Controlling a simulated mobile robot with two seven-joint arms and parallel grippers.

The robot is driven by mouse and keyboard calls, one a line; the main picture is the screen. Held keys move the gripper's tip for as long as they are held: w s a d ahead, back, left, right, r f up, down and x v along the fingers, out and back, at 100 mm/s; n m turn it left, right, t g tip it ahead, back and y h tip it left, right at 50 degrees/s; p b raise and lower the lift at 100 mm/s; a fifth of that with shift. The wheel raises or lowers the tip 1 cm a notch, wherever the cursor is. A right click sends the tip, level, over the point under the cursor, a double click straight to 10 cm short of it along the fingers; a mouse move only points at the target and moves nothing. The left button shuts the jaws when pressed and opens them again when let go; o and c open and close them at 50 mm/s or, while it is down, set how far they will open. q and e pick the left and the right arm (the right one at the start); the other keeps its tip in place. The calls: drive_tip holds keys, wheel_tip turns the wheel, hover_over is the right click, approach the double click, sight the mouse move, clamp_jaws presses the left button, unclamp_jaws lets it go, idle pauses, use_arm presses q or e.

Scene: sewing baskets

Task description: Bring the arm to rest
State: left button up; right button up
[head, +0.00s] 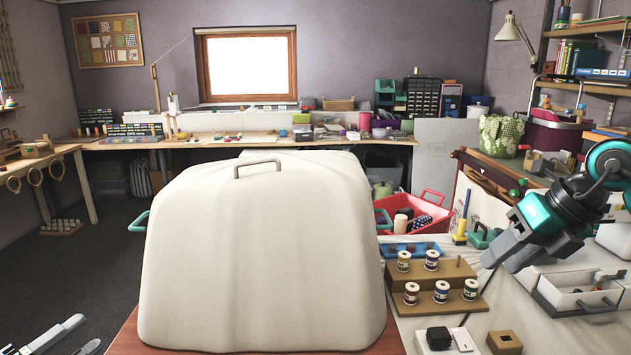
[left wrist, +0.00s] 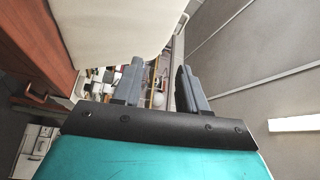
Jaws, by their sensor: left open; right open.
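My left gripper (head: 80,335) is at the lower left edge of the head view, low beside the large cream cover and apart from it. In the left wrist view its two grey fingers (left wrist: 155,85) stand apart with nothing between them. My right gripper (head: 505,262) hangs at the right of the head view, above the bench with spools and drawers. Its dark end points down and left, and I see nothing held in it. The upper part of the left arm is outside the head view.
A large cream cover (head: 260,250) with a grey handle stands on a red-brown table (head: 130,335) in front of me. A spool rack (head: 440,292) and a white drawer box (head: 580,290) lie near the right arm.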

drive_tip(key=s+a+f+m+t+y+p, duration=0.1)
drive_tip(key=a+f+m+t+y, duration=0.15)
drive_tip(key=a+y, duration=0.6)
drive_tip(key=s+a+f+m+t+y, duration=0.15)
drive_tip(key=a+m+y, duration=0.35)
drive_tip(key=a, duration=0.7)
drive_tip(key=s+d+f+m+t+h+p, duration=0.1)
drive_tip(key=d+f+m+t+h, duration=0.25)
drive_tip(key=f+m+h, duration=0.4)
drive_tip(key=s+d+f+m+t+h, duration=0.15)
drive_tip(key=f+m+t+h, duration=0.3)
drive_tip(key=f+m, duration=0.6)
use_arm(q)
drive_tip(key=s+d+f+n+g+y, duration=0.2)
drive_tip(key=s+d+f+n+y, duration=0.2)
drive_tip(key=f+n, duration=0.5)
drive_tip(key=s+d+f+n+g+y, duration=0.3)
drive_tip(key=s+d+f+n, duration=0.6)
drive_tip(key=f, duration=0.4)
drive_tip(key=shift+s+d+f+n+g+y, duration=0.25)
drive_tip(key=shift+d+n+g+y, duration=0.1)
drive_tip(key=shift+n+y, duration=0.3)
use_arm(e)
drive_tip(key=s+f+m+g+h, duration=0.3)
drive_tip(key=s+f+m+g, duration=0.2)
drive_tip(key=s+f+m, duration=0.3)
drive_tip(key=s+f, duration=0.2)
drive_tip(key=s, duration=0.1)
drive_tip(key=shift+f+g, duration=0.3)
drive_tip(key=shift+f, duration=0.05)
